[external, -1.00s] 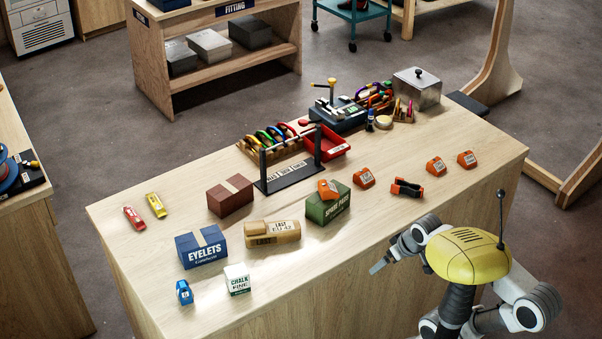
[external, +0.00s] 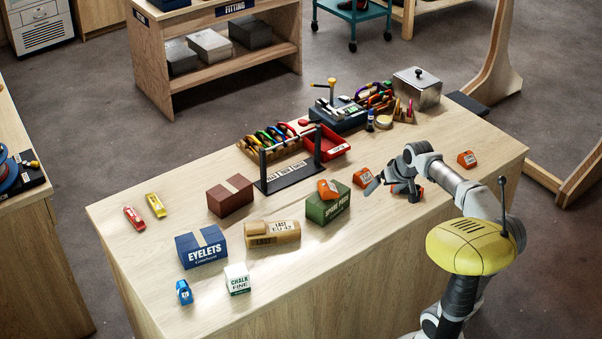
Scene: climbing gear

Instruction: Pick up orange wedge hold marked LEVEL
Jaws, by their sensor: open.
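Several orange wedge holds with small white labels are on the table; the lettering is too small to read, so I cannot tell which is marked LEVEL. One wedge (external: 327,189) rests on top of the green box (external: 327,209). A second wedge (external: 363,176) sits on the table just right of that box. A third wedge (external: 467,159) sits farther right. The arm hides the spot between the second and third. My gripper (external: 392,190) is open and low over the table, close to the right of the second wedge, with nothing seen between its fingers.
A black-and-orange item is mostly hidden behind my gripper. A black rack (external: 290,170) and a red tray (external: 328,142) stand behind the green box. A tan roll (external: 272,233) and blue EYELETS box (external: 201,246) lie left. The front right tabletop is clear.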

